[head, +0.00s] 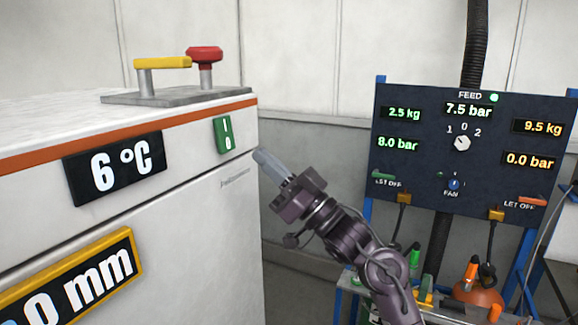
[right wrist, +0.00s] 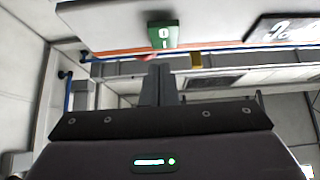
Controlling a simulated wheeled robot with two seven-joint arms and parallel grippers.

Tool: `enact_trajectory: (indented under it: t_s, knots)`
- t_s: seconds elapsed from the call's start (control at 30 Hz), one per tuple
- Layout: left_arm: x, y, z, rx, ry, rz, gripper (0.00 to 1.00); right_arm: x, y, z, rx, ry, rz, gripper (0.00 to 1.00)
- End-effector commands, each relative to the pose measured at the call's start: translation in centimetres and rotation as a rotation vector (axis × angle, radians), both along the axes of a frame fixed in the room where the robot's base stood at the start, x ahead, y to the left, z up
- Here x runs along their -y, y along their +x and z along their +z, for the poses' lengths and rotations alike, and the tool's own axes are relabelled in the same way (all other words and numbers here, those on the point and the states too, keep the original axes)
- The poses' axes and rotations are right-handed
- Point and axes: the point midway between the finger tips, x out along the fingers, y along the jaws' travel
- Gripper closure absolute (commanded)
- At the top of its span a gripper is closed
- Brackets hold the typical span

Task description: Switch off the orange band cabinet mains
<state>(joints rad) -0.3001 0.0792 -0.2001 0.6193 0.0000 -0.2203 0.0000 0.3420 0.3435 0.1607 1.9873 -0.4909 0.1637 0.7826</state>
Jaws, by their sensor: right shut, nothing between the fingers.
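The white cabinet (head: 185,190) with an orange band (head: 140,124) along its upper edge fills the left of the head view. A green rocker switch (head: 223,136) with white marks sits on its front near the right corner, just under the band. I cannot tell which side is pressed in. The switch also shows in the right wrist view (right wrist: 163,37), ahead of the fingers. My right gripper (head: 261,158) is shut and empty, its fingertips just right of and below the switch in the picture, seemingly apart from it. My left gripper is out of view.
A "6 °C" display (head: 113,169) and a yellow-framed "mm" display (head: 72,279) are on the cabinet front. A yellow handle (head: 162,62) and red knob (head: 205,54) stand on top. A dark gauge panel (head: 440,170) stands at right, above a cart with bottles.

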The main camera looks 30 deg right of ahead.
Motion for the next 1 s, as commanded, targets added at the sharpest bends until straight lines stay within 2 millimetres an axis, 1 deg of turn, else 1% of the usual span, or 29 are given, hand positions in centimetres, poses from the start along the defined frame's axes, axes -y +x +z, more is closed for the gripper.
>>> enact_trajectory:
  t_s: [0.03,0.1,0.2,0.4,0.7,0.77,0.87,1.0]
  knots:
    - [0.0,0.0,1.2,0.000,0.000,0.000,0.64,-0.5,0.6,1.3,0.000,0.001,0.001,1.00]
    - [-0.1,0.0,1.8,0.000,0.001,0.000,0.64,-1.2,1.6,0.7,-0.004,0.002,0.002,1.00]
    - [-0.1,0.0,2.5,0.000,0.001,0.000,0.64,-2.0,2.6,0.4,-0.003,0.002,0.001,1.00]
    - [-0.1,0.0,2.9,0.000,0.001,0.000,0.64,-2.7,3.5,-0.1,-0.001,0.000,-0.001,1.00]
    - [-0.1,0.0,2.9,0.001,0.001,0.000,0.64,-2.8,3.5,-0.3,0.000,0.000,-0.001,1.00]
    - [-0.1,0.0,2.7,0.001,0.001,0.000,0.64,-2.8,3.6,-0.3,0.002,0.001,-0.001,1.00]
    - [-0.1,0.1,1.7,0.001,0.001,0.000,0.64,-3.0,3.8,-0.8,0.018,0.015,0.001,1.00]
    - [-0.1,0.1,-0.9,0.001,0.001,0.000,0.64,-3.5,4.4,-1.6,0.075,0.061,0.003,1.00]
